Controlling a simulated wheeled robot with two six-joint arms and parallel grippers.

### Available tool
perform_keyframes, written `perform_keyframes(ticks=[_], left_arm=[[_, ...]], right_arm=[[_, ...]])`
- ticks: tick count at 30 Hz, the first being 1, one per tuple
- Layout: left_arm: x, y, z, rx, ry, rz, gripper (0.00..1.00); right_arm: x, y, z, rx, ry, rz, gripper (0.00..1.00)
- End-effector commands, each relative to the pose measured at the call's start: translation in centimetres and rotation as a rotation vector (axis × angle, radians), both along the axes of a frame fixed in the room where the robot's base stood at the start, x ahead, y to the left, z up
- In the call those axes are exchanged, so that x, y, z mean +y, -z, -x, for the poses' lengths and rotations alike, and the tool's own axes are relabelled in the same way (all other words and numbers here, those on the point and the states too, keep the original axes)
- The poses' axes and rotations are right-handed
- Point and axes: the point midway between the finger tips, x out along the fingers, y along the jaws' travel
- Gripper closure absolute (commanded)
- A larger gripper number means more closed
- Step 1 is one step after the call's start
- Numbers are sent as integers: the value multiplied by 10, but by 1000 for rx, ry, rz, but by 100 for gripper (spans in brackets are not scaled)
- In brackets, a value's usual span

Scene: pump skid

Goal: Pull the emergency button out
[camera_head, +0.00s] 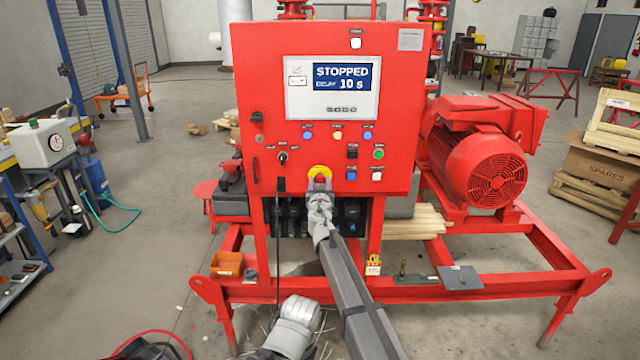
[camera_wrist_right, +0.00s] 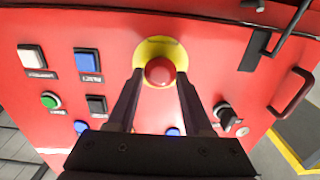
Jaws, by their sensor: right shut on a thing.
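The emergency button (camera_head: 320,171) is a red mushroom head on a yellow round plate, low on the front of the red control panel (camera_head: 270,80). In the right wrist view the red head (camera_wrist_right: 160,71) is between the two dark fingers of my right gripper (camera_wrist_right: 160,80), which is shut on it. In the head view the right gripper (camera_head: 319,187) reaches up to the button and hides its lower part. The panel screen (camera_head: 333,87) reads STOPPED and 10 s. My left gripper is not clearly seen; a grey part of my own arm shows at the bottom.
A black selector switch (camera_wrist_right: 226,116) and a dark red handle (camera_wrist_right: 291,90) are close to the button. Several push buttons, such as the green one (camera_head: 378,154), sit above it. A red motor (camera_head: 486,165) stands right of the panel on the red skid frame (camera_head: 400,289).

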Motion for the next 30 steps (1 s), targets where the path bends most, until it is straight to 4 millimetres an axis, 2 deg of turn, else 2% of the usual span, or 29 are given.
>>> perform_keyframes(ticks=[1,8,30], left_arm=[[0,0,0,0,0,0,50],[0,0,0,0,0,0,50],[0,0,0,0,0,0,50]], right_arm=[[0,0,0,0,0,0,76],[0,0,0,0,0,0,100],[0,0,0,0,0,0,100]])
